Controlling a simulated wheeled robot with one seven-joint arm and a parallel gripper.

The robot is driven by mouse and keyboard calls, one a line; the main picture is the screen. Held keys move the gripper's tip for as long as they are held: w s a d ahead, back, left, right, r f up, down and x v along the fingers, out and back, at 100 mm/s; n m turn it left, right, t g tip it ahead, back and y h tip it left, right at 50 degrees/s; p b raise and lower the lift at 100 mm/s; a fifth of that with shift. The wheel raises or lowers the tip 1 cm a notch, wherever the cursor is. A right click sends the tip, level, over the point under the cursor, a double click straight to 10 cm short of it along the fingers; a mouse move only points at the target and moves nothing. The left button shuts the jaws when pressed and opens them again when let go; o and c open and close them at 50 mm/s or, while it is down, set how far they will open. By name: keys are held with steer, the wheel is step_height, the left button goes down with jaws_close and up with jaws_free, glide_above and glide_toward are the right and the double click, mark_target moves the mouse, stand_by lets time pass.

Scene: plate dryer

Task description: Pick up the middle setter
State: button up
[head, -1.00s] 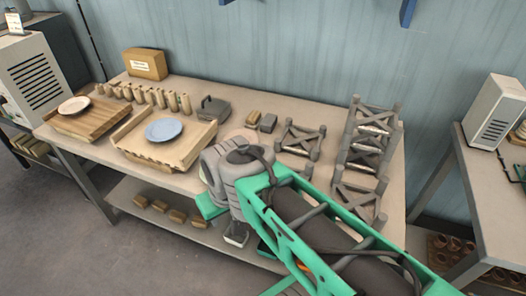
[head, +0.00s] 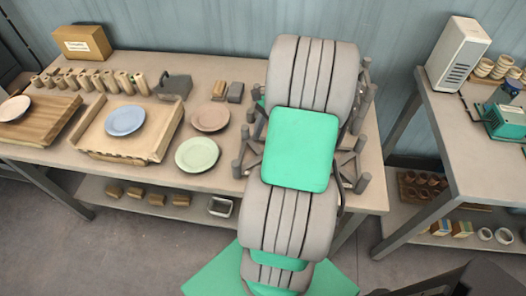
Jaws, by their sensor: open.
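The setters are dark grey frames with posts and crossed bars on the long table, and my arm hides much of them. Part of one setter (head: 243,150) shows left of my arm. Part of another setter (head: 352,172) shows at the right front, and parts of a setter stack (head: 364,97) show behind it. I cannot tell which of these is the middle setter. My arm reaches up across the right half of the table in the head view. My gripper is not visible.
A blue plate (head: 125,120) sits on a wooden tray (head: 162,137). A pink plate (head: 210,117) and a green plate (head: 197,154) lie right of it. Several cylinders (head: 85,80) and a cardboard box (head: 82,43) stand behind. A second table (head: 440,135) is at right.

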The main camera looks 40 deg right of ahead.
mark_target(256, 160)
steer(key=x, duration=0.7)
steer(key=shift+s+a+f, duration=0.1)
steer(key=shift+s+f, duration=0.05)
steer(key=shift+f, duration=0.25)
jaws_close()
stand_by(0.9)
